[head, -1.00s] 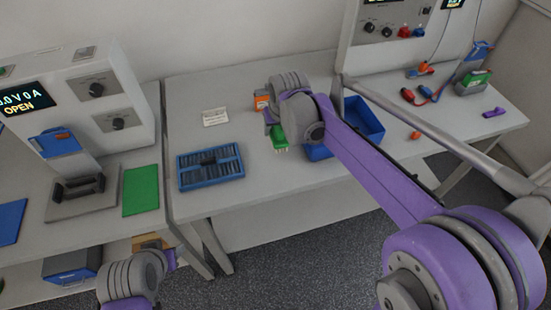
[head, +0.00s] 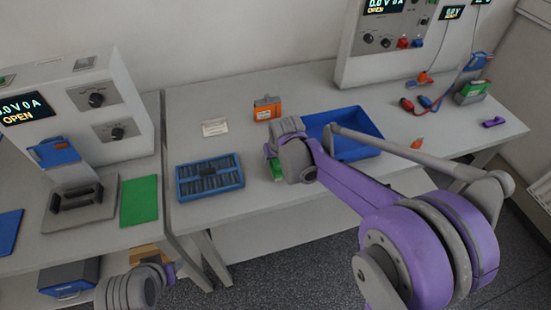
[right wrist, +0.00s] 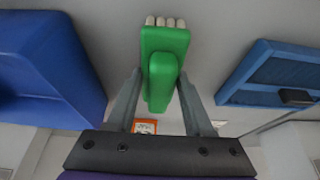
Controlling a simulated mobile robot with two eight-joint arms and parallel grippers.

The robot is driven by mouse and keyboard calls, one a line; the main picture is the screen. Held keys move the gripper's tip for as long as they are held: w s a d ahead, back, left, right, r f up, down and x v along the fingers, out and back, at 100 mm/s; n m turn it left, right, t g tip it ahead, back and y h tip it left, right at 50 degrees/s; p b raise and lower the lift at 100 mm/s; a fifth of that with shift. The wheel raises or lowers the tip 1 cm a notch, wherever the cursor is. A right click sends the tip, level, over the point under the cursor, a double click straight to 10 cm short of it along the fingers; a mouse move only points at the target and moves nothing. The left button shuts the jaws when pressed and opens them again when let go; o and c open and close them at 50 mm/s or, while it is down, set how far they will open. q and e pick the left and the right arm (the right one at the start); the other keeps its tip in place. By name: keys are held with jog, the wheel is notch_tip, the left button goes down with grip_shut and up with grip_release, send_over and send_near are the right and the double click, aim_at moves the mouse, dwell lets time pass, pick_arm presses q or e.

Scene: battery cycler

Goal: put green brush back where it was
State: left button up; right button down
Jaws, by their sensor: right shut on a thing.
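The green brush (right wrist: 165,60) with pale bristles is between the two fingers of my right gripper (right wrist: 160,88), which is shut on its narrow grip. In the head view the brush (head: 277,171) shows only as a small green patch beside my right wrist, low over the middle table. It is between the blue slotted tray (head: 240,178) and the blue open bin (head: 372,127). I cannot tell whether its bristles touch the tabletop. My left arm shows at the bottom left of the head view, but its gripper does not show.
An orange box (head: 267,108) and a small white card (head: 215,127) stand behind the brush. A green mat (head: 139,201) lies on the left table. A cycler with red and blue leads is at the right. Bare tabletop lies in front of the brush.

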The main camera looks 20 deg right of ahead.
jog(key=shift+f, duration=0.15)
jog(key=shift+c, duration=1.4)
grip_release()
jog(key=shift+r, duration=0.35)
jog(key=v, duration=1.1)
jog(key=s+d+f, duration=0.1)
jog(key=s+f, duration=0.2)
jog(key=s, duration=0.7)
jog(key=s+d+f+t, duration=0.1)
jog(key=s+f, duration=0.2)
jog(key=s, duration=0.8)
jog(key=shift+d+f+p, duration=0.25)
jog(key=shift+d+p, duration=0.1)
jog(key=shift+p, duration=0.05)
jog(key=shift+s, duration=0.1)
